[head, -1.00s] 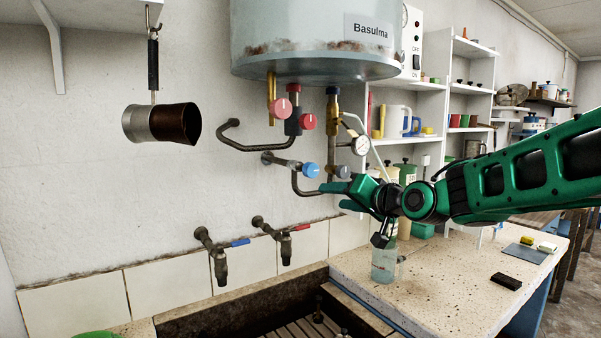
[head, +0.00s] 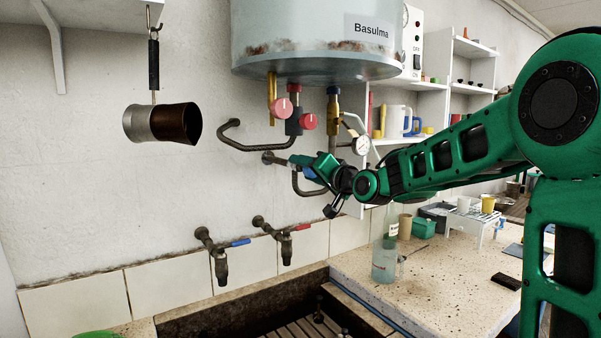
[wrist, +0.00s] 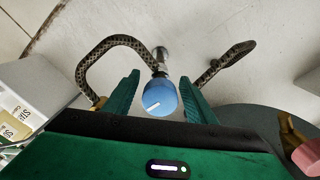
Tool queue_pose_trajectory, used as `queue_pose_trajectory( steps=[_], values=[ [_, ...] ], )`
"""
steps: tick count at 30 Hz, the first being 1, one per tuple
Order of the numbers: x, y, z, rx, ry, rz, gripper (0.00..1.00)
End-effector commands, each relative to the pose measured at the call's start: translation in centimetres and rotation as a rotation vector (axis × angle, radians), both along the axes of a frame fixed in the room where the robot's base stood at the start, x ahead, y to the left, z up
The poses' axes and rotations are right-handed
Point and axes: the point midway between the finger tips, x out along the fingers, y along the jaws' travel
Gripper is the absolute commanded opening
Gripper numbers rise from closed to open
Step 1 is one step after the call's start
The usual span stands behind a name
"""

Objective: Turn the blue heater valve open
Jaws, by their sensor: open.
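The blue heater valve knob (wrist: 159,99) has a white line on its face, slanting up to the right. It sits on a metal stem by the wall. My gripper (wrist: 159,80) is open, with one green finger on each side of the knob. Narrow gaps seem to show beside it; I cannot tell whether either finger touches. In the head view my gripper (head: 306,164) is below the grey heater tank (head: 310,35) and covers most of the knob.
A bent pipe (head: 245,146) runs close on the left. Two taps (head: 220,262) are lower left over the trough. A bottle (head: 385,260) stands on the speckled counter (head: 440,285).

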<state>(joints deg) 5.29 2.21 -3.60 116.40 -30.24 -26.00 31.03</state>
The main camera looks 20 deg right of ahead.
Motion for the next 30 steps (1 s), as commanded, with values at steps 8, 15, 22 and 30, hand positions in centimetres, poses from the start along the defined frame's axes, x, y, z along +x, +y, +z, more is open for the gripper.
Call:
queue_pose_trajectory(
  steps=[8,15,22,30],
  values=[
    [0.7,0.2,0.0,-0.001,-0.001,-0.001,0.51],
    [0.7,0.2,0.0,-0.001,-0.001,-0.001,0.25],
    [0.6,0.5,0.0,-0.003,-0.001,0.001,0.1],
    [0.6,0.1,0.0,-0.068,-0.022,0.0,0.1]
  ],
)
